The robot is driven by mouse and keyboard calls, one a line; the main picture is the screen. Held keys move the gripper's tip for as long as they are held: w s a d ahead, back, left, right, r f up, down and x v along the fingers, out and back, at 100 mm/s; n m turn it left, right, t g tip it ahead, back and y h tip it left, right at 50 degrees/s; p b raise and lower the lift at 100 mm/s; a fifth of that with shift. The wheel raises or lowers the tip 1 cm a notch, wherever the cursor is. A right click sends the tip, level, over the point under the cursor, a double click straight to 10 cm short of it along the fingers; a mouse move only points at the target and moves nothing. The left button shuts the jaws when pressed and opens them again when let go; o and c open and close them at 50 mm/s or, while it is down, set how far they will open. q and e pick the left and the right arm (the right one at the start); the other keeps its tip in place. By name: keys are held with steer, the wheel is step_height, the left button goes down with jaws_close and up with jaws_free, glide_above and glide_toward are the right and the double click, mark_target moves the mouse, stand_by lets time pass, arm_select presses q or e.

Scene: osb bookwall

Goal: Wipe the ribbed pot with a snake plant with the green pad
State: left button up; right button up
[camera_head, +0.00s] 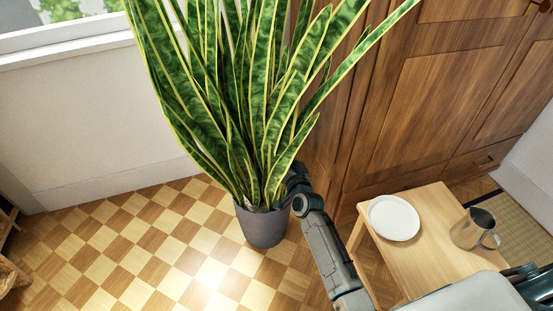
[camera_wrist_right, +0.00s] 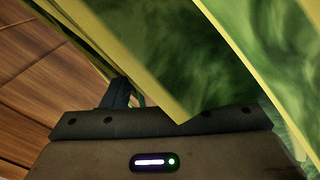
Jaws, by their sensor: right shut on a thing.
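The ribbed grey pot (camera_head: 263,229) stands upright on the checkered floor, with a tall snake plant (camera_head: 225,95) in it. My right arm reaches in from the lower right. My right gripper (camera_head: 296,178) is at the right side of the plant, just above the pot's rim and partly behind leaves. In the right wrist view, striped leaves (camera_wrist_right: 215,60) fill much of the picture, and a dark finger (camera_wrist_right: 119,93) shows beyond the gripper body. A small sliver of the green pad (camera_wrist_right: 139,99) shows beside it; the rest is hidden. Contact with the pot cannot be seen. My left gripper is out of view.
A small wooden table (camera_head: 424,258) stands at the right with a white plate (camera_head: 394,218) and a metal mug (camera_head: 474,230) on it. A wooden cabinet (camera_head: 440,110) stands behind. The floor (camera_head: 110,245) left of the pot is clear.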

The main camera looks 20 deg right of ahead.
mark_target(273, 163)
steer(key=shift+a, duration=1.7)
steer(key=shift+r+p, duration=1.3)
steer(key=shift+p, duration=0.05)
steer(key=shift+d+f, duration=0.1)
steer(key=shift+d, duration=1.7)
steer(key=shift+a, duration=0.1)
steer(key=shift+a, duration=1.7)
